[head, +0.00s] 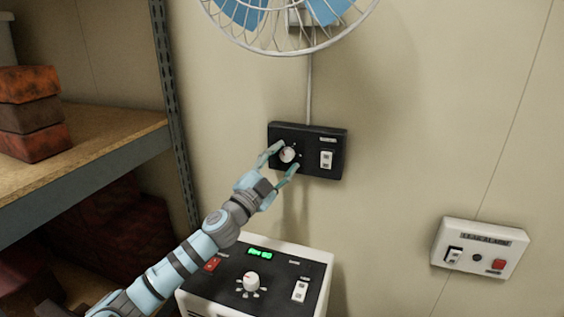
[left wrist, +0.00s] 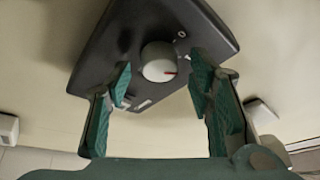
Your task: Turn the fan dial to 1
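The fan dial (head: 287,154) is a white round knob on a black control box (head: 312,138) fixed to the wall below the fan (head: 290,25). In the left wrist view the dial (left wrist: 159,62) has a red pointer mark on its lower right, and a "0" is printed to its upper right. My left gripper (head: 279,161) is open, with one green finger on each side of the dial; gaps show between the fingers and the knob in the left wrist view (left wrist: 160,85). My right gripper is not in view.
A white switch (head: 326,159) sits right of the dial on the same box. A white machine with a black panel (head: 235,278) stands below. Another white switch box (head: 478,248) is on the wall at right. A shelf (head: 90,150) with reddish boxes (head: 32,112) is at left.

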